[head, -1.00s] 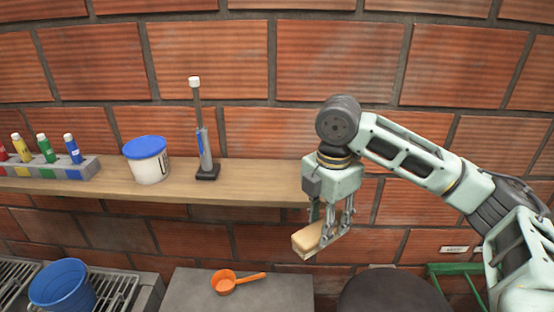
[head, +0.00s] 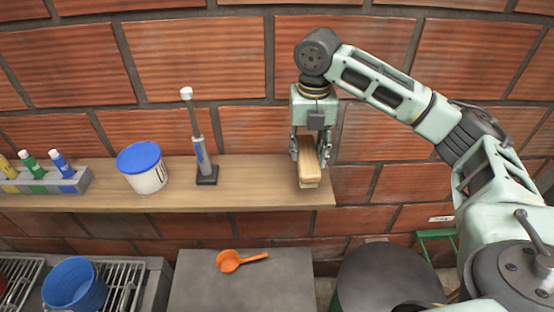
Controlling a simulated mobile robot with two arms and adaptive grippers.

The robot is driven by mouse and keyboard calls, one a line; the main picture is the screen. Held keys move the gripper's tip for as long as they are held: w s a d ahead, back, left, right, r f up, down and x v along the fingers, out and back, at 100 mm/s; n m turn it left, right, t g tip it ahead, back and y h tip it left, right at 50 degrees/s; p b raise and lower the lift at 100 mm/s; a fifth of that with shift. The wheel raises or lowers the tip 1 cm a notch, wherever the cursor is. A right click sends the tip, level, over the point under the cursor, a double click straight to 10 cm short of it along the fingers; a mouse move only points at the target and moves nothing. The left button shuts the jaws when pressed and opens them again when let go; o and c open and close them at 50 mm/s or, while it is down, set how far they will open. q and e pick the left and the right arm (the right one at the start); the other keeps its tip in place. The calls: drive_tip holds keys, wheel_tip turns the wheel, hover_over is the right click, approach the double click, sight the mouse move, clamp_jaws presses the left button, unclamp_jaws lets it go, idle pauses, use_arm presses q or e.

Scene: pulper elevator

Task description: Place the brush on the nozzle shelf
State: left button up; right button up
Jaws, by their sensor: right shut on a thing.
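The brush (head: 309,165) is a pale wooden block, held in my right gripper (head: 309,158). The gripper points down and is shut on it. My left gripper is not in view.
On the shelf stand an upright grey tool (head: 201,150) on a dark base, a white tub with a blue lid (head: 143,168) and a rack of coloured bottles (head: 45,182). Below are an orange scoop (head: 229,261) and a blue bucket (head: 75,285). Shelf space left of the brush is clear.

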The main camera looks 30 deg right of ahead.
drive_tip(key=w+a+f+p, duration=0.1)
drive_tip(key=w+f, duration=0.1)
drive_tip(key=w+a+f+p, duration=0.2)
drive_tip(key=f, duration=0.1)
drive_tip(key=w+a+f+p, duration=0.1)
drive_tip(key=w+f, duration=0.1)
drive_tip(key=f, duration=0.1)
drive_tip(key=shift+a+p, duration=0.3)
drive_tip(key=shift+p, duration=0.05)
drive_tip(key=shift+w+f, duration=0.1)
drive_tip(key=shift+f, duration=0.15)
drive_tip(key=shift+w+f, duration=0.15)
drive_tip(key=shift+w, duration=0.05)
drive_tip(key=shift+s+f, duration=0.1)
drive_tip(key=o, duration=1.2)
